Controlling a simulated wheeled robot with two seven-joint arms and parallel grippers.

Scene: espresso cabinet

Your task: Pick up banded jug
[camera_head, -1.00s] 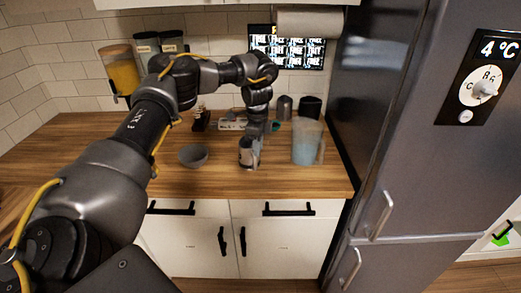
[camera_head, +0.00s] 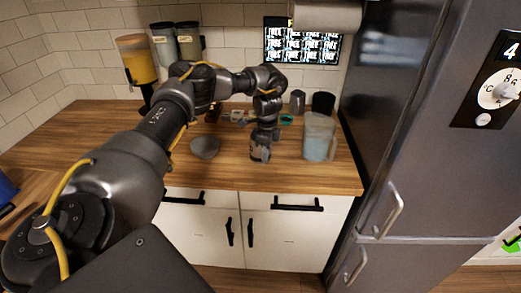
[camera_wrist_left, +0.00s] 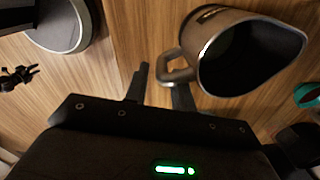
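A metal jug (camera_head: 260,153) stands on the wooden counter, below my left gripper (camera_head: 263,134). I take it to be the banded jug; no band shows clearly. In the left wrist view the jug (camera_wrist_left: 222,62) shows its dark open mouth and looped handle (camera_wrist_left: 172,72), with a dark marking on its side. My left gripper (camera_wrist_left: 160,82) has its two fingers apart. The right finger overlaps the lower part of the handle; the left finger is clear of it. I cannot tell whether they touch. My right gripper is not in view.
A grey bowl (camera_head: 204,147) stands left of the jug, and a clear pitcher (camera_head: 319,138) stands to the right. A grey cup (camera_head: 297,101), a black container (camera_head: 322,103) and a small teal item (camera_head: 286,120) are behind. The fridge (camera_head: 415,150) bounds the right side.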

